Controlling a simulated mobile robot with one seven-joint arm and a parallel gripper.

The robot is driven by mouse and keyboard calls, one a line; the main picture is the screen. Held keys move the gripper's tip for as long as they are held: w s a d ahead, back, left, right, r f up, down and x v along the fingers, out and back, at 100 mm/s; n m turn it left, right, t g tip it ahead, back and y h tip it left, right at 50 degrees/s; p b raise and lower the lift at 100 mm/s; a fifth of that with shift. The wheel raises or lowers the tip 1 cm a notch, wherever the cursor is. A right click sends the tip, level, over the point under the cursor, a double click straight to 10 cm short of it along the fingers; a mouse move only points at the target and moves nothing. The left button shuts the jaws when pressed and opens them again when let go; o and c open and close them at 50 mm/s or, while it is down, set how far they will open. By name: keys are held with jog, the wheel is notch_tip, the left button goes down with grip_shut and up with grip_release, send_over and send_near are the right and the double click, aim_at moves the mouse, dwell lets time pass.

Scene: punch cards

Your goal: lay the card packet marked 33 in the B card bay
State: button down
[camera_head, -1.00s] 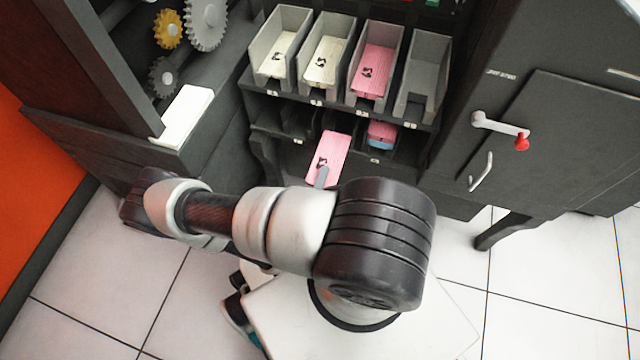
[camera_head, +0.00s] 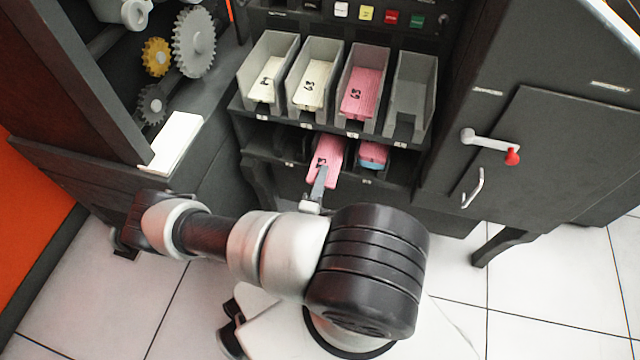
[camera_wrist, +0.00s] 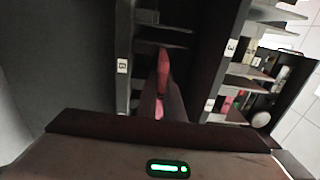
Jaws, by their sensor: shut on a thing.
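A pink card packet (camera_head: 327,157) with a dark mark, too small to read surely, is held at the front of the lower shelf's middle bay. In the wrist view the pink packet (camera_wrist: 163,62) shows edge-on between two dark bay walls. My gripper (camera_head: 318,186) is shut on its near end, just outside the shelf. The fingers also show in the wrist view (camera_wrist: 160,100). The lower bays carry small white labels, one left of the packet (camera_wrist: 122,66); I cannot read their letters surely. The far end of the packet is partly inside the bay.
Above stand several grey trays: two with cream packets (camera_head: 267,82) (camera_head: 313,85), one with a pink packet (camera_head: 361,92), and an empty one (camera_head: 411,95). The bay to the right holds a pink and blue packet (camera_head: 373,154). The lower left bay (camera_head: 290,145) looks empty.

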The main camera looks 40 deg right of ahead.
aim_at(332, 147)
jog(key=shift+x, duration=5.6)
jog(key=shift+f, duration=0.15)
jog(key=shift+a+f, duration=0.1)
jog(key=shift+f, duration=0.75)
jog(key=c, duration=1.9)
grip_release()
jog(key=shift+f, duration=0.1)
jog(key=shift+o, duration=0.4)
jog(key=shift+r+p+v, duration=0.15)
jog(key=shift+p+v, duration=0.15)
jog(key=shift+v, duration=0.95)
jog(key=shift+r+p+v, duration=0.2)
jog(key=shift+p+v, duration=0.05)
jog(key=shift+v, duration=0.95)
jog(key=shift+r+p+v, duration=0.15)
jog(key=shift+p+v, duration=0.15)
jog(key=shift+v, duration=0.95)
